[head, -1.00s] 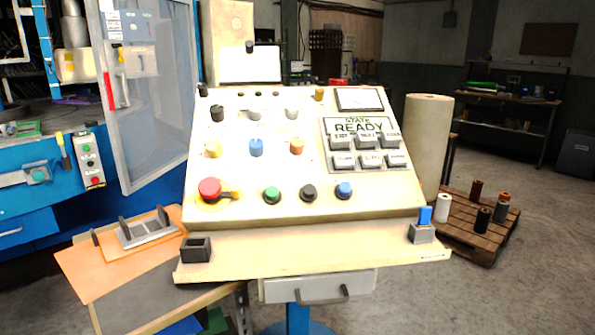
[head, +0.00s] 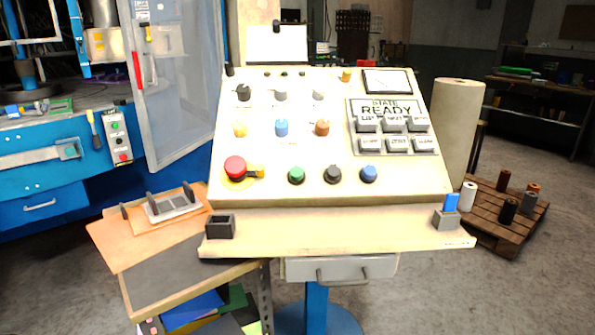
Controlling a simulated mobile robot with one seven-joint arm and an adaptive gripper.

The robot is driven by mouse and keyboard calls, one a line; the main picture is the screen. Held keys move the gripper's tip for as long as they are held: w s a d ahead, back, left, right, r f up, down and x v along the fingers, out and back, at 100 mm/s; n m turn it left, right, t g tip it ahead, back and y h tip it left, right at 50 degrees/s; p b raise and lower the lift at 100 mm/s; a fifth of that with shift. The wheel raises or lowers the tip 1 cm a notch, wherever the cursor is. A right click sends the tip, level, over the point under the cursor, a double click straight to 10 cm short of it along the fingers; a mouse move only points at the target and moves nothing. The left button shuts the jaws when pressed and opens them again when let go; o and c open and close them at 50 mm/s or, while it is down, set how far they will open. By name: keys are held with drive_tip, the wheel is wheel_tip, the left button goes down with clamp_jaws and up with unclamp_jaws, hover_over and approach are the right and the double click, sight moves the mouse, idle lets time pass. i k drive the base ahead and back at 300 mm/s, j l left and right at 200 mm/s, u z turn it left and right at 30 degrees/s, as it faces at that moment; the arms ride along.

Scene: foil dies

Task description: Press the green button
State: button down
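The green button (head: 296,175) is on the lower row of the sloped cream control panel (head: 330,192). It sits between the large red mushroom button (head: 235,167) on its left and a black button (head: 333,174) on its right. A blue button (head: 369,174) is further right in the same row. Nothing covers the green button. My gripper is not in view.
A ledge (head: 330,238) below the panel carries a black open box (head: 220,227) and a grey holder (head: 446,219) with a blue piece. A side table (head: 110,240) stands left. A pallet (head: 480,232) with spools is at right, with open floor around it.

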sight(296, 172)
drive_tip(key=j, duration=2.65)
drive_tip(key=i, duration=0.05)
